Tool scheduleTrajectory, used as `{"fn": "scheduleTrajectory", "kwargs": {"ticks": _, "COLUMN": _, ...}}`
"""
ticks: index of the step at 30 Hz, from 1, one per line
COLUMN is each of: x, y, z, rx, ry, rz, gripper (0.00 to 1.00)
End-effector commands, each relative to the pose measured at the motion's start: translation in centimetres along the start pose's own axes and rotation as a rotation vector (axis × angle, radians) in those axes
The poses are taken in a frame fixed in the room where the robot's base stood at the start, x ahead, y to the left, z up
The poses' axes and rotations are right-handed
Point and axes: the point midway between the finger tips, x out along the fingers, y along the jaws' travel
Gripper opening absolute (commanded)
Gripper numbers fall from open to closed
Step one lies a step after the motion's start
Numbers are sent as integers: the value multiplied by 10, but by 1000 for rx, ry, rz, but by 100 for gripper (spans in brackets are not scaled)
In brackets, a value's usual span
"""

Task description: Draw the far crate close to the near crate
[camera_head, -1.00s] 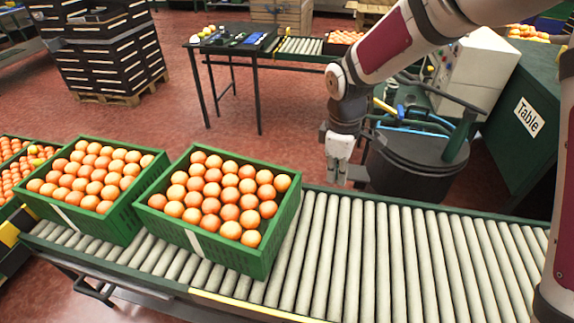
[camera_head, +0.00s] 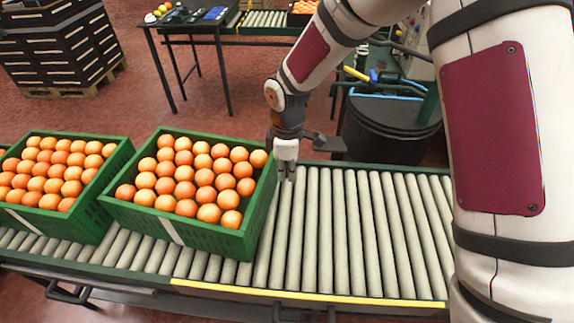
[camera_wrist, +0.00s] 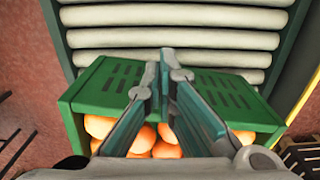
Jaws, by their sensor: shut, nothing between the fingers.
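Two green crates full of oranges stand side by side on the roller conveyor: a left crate (camera_head: 97,224) and a right crate (camera_head: 235,243). A narrow gap shows between them at the front, and the pictures do not name which is far or near. My gripper (camera_head: 287,178) points down just right of the right crate's far right corner, low above the rollers. In the wrist view, the shut, empty gripper (camera_wrist: 164,60) lies across the view of a slotted green crate wall (camera_wrist: 105,85), with oranges below. I cannot tell whether it touches the wall.
The conveyor rollers (camera_head: 350,235) right of the crates are bare. A black bin (camera_head: 390,135) stands behind the conveyor, close to my arm. A dark table (camera_head: 200,22) and stacked black crates (camera_head: 65,45) stand further back on the red floor.

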Motion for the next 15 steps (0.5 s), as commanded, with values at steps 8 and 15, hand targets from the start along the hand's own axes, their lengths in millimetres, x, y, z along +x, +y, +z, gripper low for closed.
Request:
{"fn": "scheduleTrajectory", "kwargs": {"ticks": 8, "x": 36, "y": 1, "z": 0, "rx": 0, "ry": -1, "rz": -2, "gripper": 0}}
{"fn": "scheduleTrajectory", "kwargs": {"ticks": 15, "x": 46, "y": 0, "z": -17, "rx": -3, "ry": 0, "rz": 0, "gripper": 0}}
